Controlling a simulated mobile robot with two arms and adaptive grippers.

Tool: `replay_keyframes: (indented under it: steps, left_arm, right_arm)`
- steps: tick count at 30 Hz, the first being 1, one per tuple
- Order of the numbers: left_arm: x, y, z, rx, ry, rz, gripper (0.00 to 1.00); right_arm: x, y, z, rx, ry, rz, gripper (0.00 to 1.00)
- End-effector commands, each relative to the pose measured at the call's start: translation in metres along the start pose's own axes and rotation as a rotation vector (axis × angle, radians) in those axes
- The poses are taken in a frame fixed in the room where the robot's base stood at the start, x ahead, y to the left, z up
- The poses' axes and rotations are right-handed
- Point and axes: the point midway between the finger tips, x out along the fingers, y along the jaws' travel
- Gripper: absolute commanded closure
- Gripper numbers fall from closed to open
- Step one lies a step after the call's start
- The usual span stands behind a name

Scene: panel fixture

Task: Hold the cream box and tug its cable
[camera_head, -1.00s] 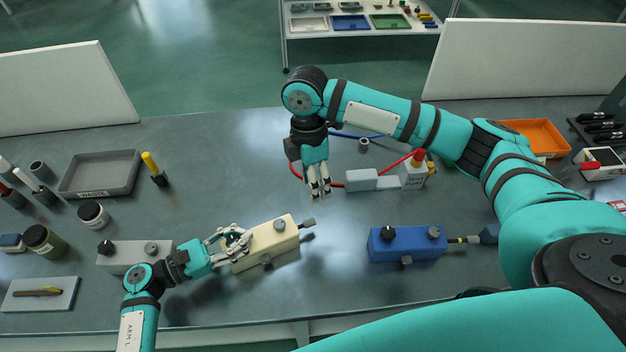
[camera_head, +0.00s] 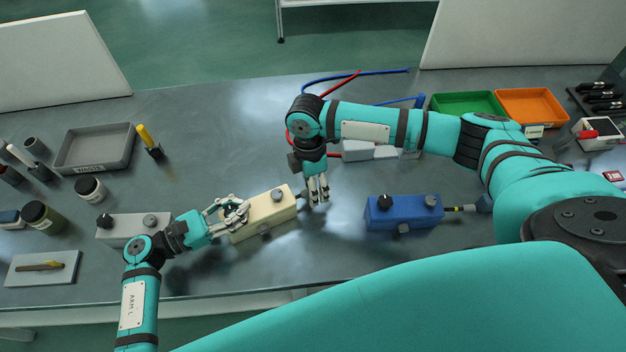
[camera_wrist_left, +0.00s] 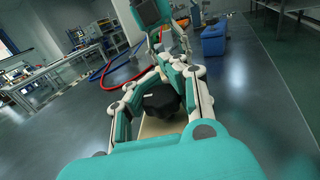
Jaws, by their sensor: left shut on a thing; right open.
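The cream box (camera_head: 268,210) lies on the bench in the head view, with dark knobs on it. My left gripper (camera_head: 234,212) is shut at its left end. In the left wrist view its fingers close in around a black knob (camera_wrist_left: 161,101) on top of the box, whose cream surface (camera_wrist_left: 152,127) shows below. My right gripper (camera_head: 319,196) is open, pointing down just beyond the box's right end. The dark cable end (camera_head: 302,195) there is mostly hidden by the right fingers. I cannot tell whether they touch it.
A blue box (camera_head: 404,213) with a cable stands to the right, and a grey box (camera_head: 133,228) to the left. A white box (camera_head: 360,150) with red and blue cables lies behind my right arm. A grey tray (camera_head: 94,148) sits at the left. Bench front is clear.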

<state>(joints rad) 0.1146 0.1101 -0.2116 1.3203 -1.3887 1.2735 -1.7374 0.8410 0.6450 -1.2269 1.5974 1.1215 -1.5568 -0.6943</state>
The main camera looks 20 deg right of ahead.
Motion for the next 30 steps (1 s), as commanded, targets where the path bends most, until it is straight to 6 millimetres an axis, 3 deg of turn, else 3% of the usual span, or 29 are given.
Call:
replay_keyframes:
  steps: [5, 16, 30]
  left_arm:
    - [-0.0002, 0.0001, -0.0002, 0.000, 0.000, 0.000, 1.00]
    - [-0.0002, 0.0002, -0.0002, 0.000, 0.001, 0.001, 1.00]
    - [-0.0003, 0.0004, -0.0003, 0.000, 0.001, 0.001, 1.00]
  right_arm:
    - [0.0001, 0.0000, 0.0000, 0.000, 0.000, 0.000, 0.54]
    - [-0.0003, 0.0000, 0.0001, 0.000, 0.000, 0.000, 1.00]
    - [-0.0008, 0.0002, 0.0003, 0.001, 0.000, 0.000, 1.00]
